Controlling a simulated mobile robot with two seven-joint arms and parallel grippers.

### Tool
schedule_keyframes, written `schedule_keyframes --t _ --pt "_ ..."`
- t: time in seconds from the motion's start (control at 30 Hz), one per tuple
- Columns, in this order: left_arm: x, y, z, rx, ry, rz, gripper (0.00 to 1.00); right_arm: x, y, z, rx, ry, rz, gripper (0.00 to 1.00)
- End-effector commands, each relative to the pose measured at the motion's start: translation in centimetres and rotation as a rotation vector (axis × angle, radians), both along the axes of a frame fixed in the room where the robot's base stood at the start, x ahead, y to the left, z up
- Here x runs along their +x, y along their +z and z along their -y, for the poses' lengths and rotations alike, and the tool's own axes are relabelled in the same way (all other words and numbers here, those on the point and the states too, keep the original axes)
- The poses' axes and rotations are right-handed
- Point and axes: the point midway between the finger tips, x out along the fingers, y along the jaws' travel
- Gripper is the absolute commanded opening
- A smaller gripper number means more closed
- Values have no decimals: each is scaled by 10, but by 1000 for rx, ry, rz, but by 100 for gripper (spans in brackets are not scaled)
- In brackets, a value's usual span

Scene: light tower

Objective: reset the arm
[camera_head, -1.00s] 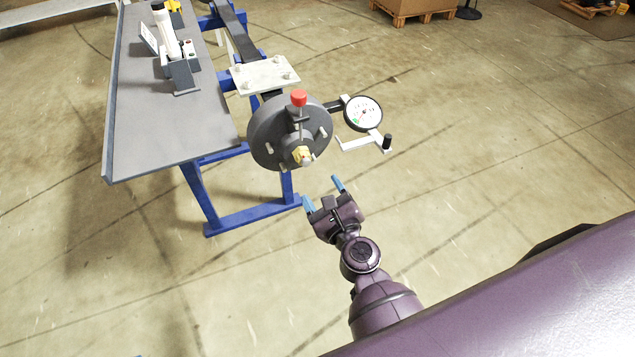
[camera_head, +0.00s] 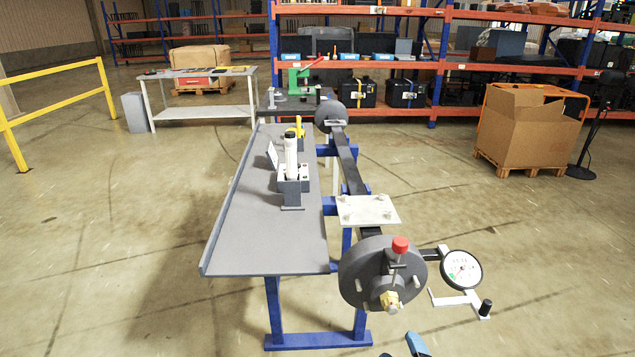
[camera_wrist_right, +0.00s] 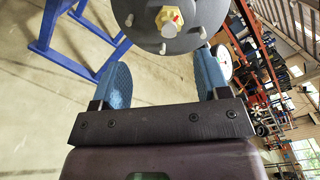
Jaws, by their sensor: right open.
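My right gripper (camera_wrist_right: 163,78) shows its two blue fingers spread apart, with nothing between them, in the right wrist view. In the head view only a blue fingertip (camera_head: 417,345) shows at the bottom edge, below the grey round flange (camera_head: 362,277). The flange has a brass fitting (camera_head: 390,301) and a red knob (camera_head: 400,244). The flange (camera_wrist_right: 190,38) also shows just beyond the fingers in the right wrist view, apparently apart from them. Beside it in the head view are a round dial (camera_head: 461,269) and a white crank arm (camera_head: 452,299) with a black handle (camera_head: 486,308). My left gripper is not visible.
A grey tabletop (camera_head: 245,235) on a blue frame carries a white upright cylinder (camera_head: 291,150) in a grey holder. A cardboard box (camera_head: 525,125) on a pallet stands at the right. A yellow railing (camera_head: 50,75) is at the left. Open floor lies on both sides of the table.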

Motion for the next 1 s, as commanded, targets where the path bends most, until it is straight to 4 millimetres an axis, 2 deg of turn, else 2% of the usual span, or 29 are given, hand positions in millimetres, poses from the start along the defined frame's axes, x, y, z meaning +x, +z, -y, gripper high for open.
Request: schedule_keyframes --t 0.13,0.27,0.47,0.6,0.7,0.8,0.9,1.0 --pt "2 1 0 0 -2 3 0 -5 -4 -2 -453 64 11 69" --pt "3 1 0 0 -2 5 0 -18 -20 5 -871 133 -2 69" --pt "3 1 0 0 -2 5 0 -51 -53 31 -1491 272 -50 69" --pt "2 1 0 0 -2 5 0 -82 -77 56 -1863 394 -98 69" --pt "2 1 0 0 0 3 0 -107 -91 76 -2058 481 -137 69" --pt "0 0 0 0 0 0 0 -136 -104 95 -2174 556 -176 69" --pt "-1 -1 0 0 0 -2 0 -156 -113 105 -2197 603 -196 69" --pt "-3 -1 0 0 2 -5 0 -169 -119 109 -2197 629 -211 69"
